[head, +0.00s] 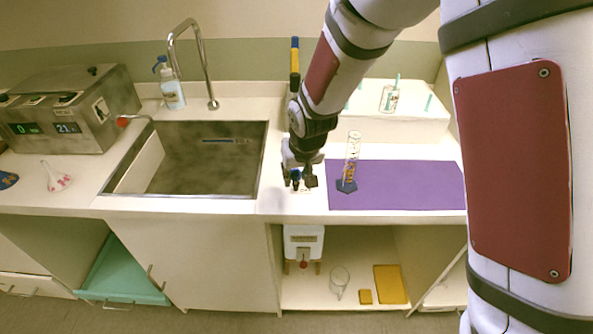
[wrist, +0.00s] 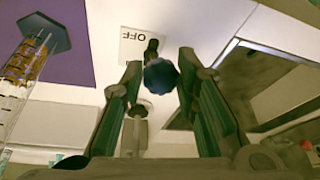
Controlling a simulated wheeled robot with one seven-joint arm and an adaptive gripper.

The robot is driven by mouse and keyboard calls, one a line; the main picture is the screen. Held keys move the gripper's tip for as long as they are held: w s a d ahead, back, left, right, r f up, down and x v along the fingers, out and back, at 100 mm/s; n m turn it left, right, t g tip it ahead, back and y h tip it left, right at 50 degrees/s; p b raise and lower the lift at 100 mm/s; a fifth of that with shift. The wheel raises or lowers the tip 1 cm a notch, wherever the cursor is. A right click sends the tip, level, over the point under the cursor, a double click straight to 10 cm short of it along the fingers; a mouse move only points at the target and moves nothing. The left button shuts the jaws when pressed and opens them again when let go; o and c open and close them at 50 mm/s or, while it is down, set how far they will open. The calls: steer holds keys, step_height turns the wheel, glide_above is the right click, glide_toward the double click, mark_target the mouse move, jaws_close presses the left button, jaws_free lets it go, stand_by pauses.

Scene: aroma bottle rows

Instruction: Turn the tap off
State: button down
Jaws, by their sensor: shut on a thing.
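A bench tap with a round dark-blue knob (wrist: 160,78) stands on the white worktop just right of the sink. In the wrist view the knob lies between my two fingers, near their tips. In the head view my gripper (head: 303,180) points down at the worktop's front part and is shut on the knob, which it mostly hides. A white label reading OFF (wrist: 131,42), upside down in the wrist view, lies beside the knob. A dark stub (wrist: 152,47) sticks out from the knob toward the label.
The sink (head: 190,190) with its tall faucet (head: 205,70) is to the left. A purple mat (head: 410,185) bearing a glass cylinder (head: 352,155) is close on the right. A grey instrument box (head: 75,110) stands far left. A white raised block (head: 420,122) is behind the mat.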

steer(key=shift+s+a+f, duration=0.2)
steer(key=shift+s+f, duration=0.2)
steer(key=shift+s, duration=0.2)
steer(key=c, duration=1.3)
jaws_free()
steer(key=shift+w+r, duration=0.15)
steer(key=shift+w, duration=0.05)
steer(key=shift+d+r, duration=0.1)
steer(key=shift+r, duration=0.45)
steer(key=v, duration=1.1)
steer(key=shift+s, duration=0.2)
steer(key=shift+d, duration=0.1)
